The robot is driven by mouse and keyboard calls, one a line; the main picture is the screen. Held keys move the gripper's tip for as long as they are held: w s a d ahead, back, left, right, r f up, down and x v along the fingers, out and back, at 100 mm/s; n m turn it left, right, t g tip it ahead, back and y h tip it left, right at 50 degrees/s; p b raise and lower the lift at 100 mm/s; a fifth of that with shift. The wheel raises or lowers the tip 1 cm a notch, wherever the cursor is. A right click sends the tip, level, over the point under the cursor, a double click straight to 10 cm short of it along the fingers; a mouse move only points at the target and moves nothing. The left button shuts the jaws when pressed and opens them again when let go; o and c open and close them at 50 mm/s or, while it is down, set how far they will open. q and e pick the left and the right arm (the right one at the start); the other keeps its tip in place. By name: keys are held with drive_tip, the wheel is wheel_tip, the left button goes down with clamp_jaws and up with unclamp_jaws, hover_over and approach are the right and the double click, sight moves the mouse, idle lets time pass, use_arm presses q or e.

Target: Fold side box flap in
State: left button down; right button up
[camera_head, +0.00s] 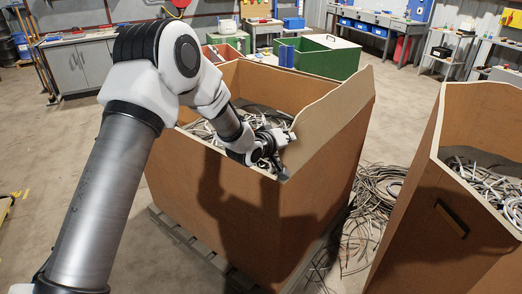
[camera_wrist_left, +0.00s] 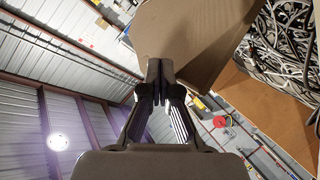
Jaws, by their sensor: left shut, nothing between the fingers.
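A large brown cardboard box (camera_head: 225,200) full of grey cable scrap stands on a pallet in the head view. Its right side flap (camera_head: 335,125) stands up and slants, highest at the far right corner. The flap also fills the upper middle of the left wrist view (camera_wrist_left: 185,40). My left gripper (camera_head: 277,168) is at the box's front right corner, close to the flap's low end. In the left wrist view the fingers (camera_wrist_left: 160,75) are together, empty, and overlap the flap's edge; I cannot tell whether they touch it. My right gripper is in neither view.
A second brown box (camera_head: 450,215) with cables stands at the right. Loose cables (camera_head: 375,200) lie on the floor between the boxes. A wooden pallet (camera_head: 195,250) is under the first box. A green bin (camera_head: 320,58) stands behind. The floor at the left is mostly clear.

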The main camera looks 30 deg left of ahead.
use_arm(q)
drive_tip(key=w+a+f+b, duration=0.1)
drive_tip(key=a+f+b, duration=0.4)
drive_tip(key=a+f, duration=0.45)
drive_tip(key=s+a+r+p, duration=0.1)
drive_tip(key=s+r+p, duration=0.2)
drive_tip(key=r+p, duration=0.4)
drive_tip(key=shift+s+r, duration=0.3)
drive_tip(key=shift+s, duration=0.05)
drive_tip(key=shift+f, duration=0.15)
